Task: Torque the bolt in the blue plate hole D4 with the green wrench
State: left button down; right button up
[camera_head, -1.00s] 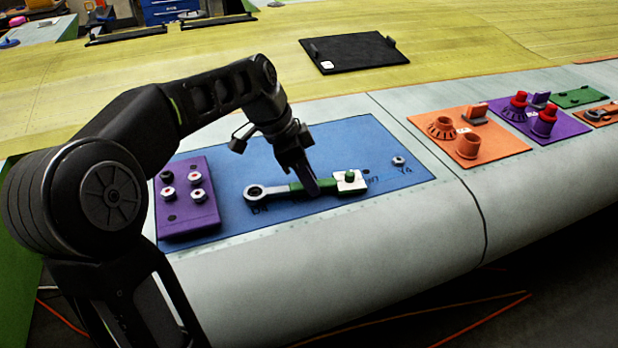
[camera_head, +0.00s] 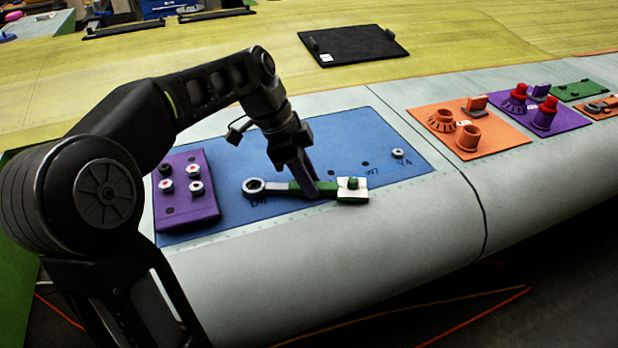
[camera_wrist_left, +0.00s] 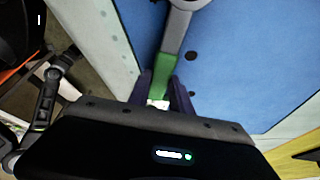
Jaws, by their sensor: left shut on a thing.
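The green wrench (camera_head: 300,188) lies flat over the front part of the blue plate (camera_head: 270,151), its grey ring end at the left beside the D4 label. The ring surrounds the D4 spot; the bolt inside is too small to make out clearly. My left gripper (camera_head: 311,193) is shut on the green handle from above. A white block with a green knob forms the wrench's right end, over the plate's front edge. The left wrist view shows the green handle (camera_wrist_left: 163,72) between the fingers; the ring end is cut off there. My right gripper is not in view.
A purple block (camera_head: 184,211) with several bolts sits on the plate's left end. Another bolt (camera_head: 397,153) stands at Y4, and open holes show near W7. Orange (camera_head: 490,139) and purple (camera_head: 563,121) plates with fittings lie to the right. A black tray (camera_head: 352,45) lies behind.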

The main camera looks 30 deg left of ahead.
aim_at(310, 211)
pick_arm(q)
jog(key=shift+s+d+m+g+b, duration=0.15)
jog(key=shift+s+d+m+g, duration=0.1)
jog(key=shift+s+m, duration=0.3)
jog(key=shift+s+d+m+g+b, duration=0.15)
jog(key=shift+s+d+m, duration=0.1)
jog(key=shift+s+m, duration=0.25)
jog(key=shift+s+d+f+m, duration=0.15)
jog(key=shift+s+m, duration=0.2)
jog(key=shift+m, duration=0.2)
jog(key=shift+s+d+m+g+h, duration=0.1)
jog(key=shift+s+m+g+h, duration=0.2)
jog(key=shift+s+m+g, duration=0.15)
jog(key=shift+s+m, duration=0.25)
jog(key=shift+p, duration=0.3)
jog(key=shift+s+d+r+m+g+p, duration=0.1)
jog(key=shift+s+r+m+g+p, duration=0.2)
jog(key=shift+s+m+p, duration=0.7)
jog(key=shift+p, duration=0.3)
jog(key=shift+s+f, duration=0.15)
jog(key=shift+f, duration=0.05)
